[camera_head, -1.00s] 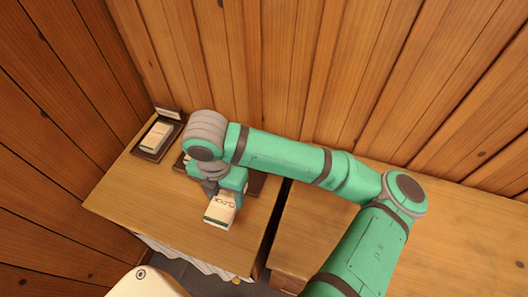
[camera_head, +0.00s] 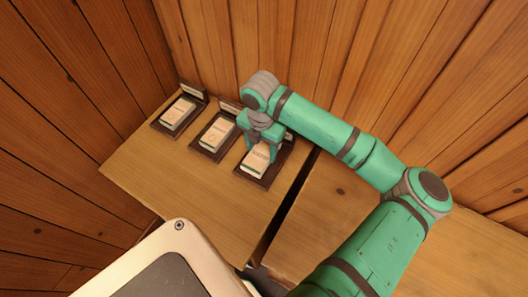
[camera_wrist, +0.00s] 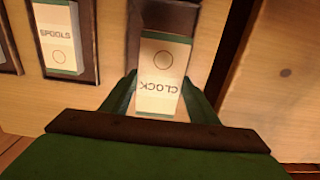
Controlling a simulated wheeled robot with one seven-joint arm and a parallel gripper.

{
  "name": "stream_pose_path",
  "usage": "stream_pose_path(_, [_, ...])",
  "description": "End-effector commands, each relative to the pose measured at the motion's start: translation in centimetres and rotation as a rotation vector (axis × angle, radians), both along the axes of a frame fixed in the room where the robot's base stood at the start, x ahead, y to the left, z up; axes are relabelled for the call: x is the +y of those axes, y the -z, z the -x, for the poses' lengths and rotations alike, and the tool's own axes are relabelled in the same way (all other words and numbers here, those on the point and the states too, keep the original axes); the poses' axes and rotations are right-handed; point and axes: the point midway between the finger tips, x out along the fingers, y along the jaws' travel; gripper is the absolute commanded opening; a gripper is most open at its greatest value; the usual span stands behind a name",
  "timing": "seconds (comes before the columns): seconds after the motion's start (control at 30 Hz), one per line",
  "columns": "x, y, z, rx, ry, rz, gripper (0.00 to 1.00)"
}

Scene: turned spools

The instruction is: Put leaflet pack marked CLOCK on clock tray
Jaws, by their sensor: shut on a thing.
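The leaflet pack marked CLOCK (camera_wrist: 160,75) is white with green ends and sits between my fingers in the wrist view. My gripper (camera_head: 262,150) is shut on it, pointing down over the right-hand dark tray (camera_head: 251,183). In the head view the pack (camera_head: 256,161) lies within that tray's outline. In the wrist view its near end reaches past the tray's edge (camera_wrist: 197,50). I cannot tell whether it touches the tray floor. The label at the back of this tray is hidden behind my gripper.
Two more dark trays, left (camera_head: 157,125) and middle (camera_head: 198,149), each hold a similar pack. The middle pack reads SPOOLS (camera_wrist: 58,38) in the wrist view. The wooden table (camera_head: 190,185) is clear in front. Plank walls stand close behind and left.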

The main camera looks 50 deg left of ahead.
Motion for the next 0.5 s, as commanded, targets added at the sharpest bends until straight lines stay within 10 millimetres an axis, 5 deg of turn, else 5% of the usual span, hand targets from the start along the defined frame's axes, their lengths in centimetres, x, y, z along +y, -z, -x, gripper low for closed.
stream_pose_path(0.5, [1.6, 4.5, -2.4, 0.002, 0.0, 0.002, 0.28])
